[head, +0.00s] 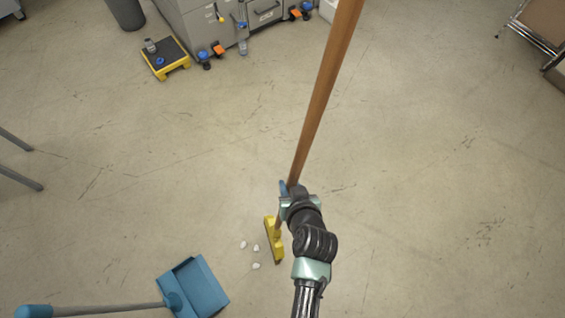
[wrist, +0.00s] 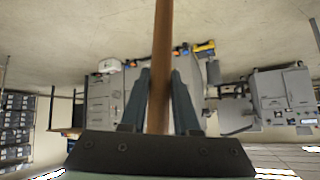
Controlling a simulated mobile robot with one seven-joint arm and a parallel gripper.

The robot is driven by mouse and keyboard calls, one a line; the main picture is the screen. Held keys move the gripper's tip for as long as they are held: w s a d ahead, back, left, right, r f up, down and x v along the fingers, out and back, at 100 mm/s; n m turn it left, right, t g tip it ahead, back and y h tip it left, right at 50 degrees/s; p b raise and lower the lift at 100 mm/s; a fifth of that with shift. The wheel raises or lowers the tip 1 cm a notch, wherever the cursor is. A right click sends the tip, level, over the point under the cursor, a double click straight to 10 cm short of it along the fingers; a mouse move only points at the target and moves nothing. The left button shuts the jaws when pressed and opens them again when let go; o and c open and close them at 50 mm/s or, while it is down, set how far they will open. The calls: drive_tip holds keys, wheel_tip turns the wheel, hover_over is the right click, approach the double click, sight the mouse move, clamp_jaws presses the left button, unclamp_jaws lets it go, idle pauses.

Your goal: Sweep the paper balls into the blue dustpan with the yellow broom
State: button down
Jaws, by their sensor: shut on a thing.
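The yellow broom head (head: 273,239) is low at the floor in the head view, left of my forearm. Its long wooden handle (head: 325,85) rises to the top of the picture. My gripper (head: 287,188) is shut on the handle; in the wrist view both fingers (wrist: 158,100) flank the wood. Three white paper balls (head: 256,247) lie on the floor just left of the broom head, apart from it. The blue dustpan (head: 198,288) lies at the lower left, beyond the balls. Its grey handle runs left to a blue end grip.
A yellow-and-black step stool (head: 165,58) with small items stands near grey cabinets (head: 215,25) at the top left. A dark bin (head: 126,12) is beside them. Metal legs (head: 22,160) show at the left edge, and a metal-framed piece (head: 540,30) at the upper right. The middle floor is clear.

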drive_tip(key=w+a+f+n+y+b, duration=0.2)
drive_tip(key=w+f+n+b, duration=0.1)
drive_tip(key=b, duration=0.4)
drive_tip(key=shift+w+f+n+g+b, duration=0.25)
drive_tip(key=shift+w+n, duration=0.35)
drive_tip(key=shift+w, duration=0.3)
drive_tip(key=shift+s+a+f, duration=0.1)
drive_tip(key=shift+f, duration=0.15)
idle(1.1)
drive_tip(key=shift+s+a+f+b, duration=0.2)
drive_tip(key=shift+f+b, duration=0.1)
drive_tip(key=shift+f, duration=0.15)
drive_tip(key=shift+s+a+f+b, duration=0.15)
drive_tip(key=shift+a+f+b, duration=0.1)
drive_tip(key=shift+f+b, duration=0.15)
drive_tip(key=shift+s+a+f+b, duration=0.15)
drive_tip(key=shift+a+f+b, duration=0.1)
drive_tip(key=shift+f, duration=0.25)
drive_tip(key=shift+d, duration=0.1)
idle(0.5)
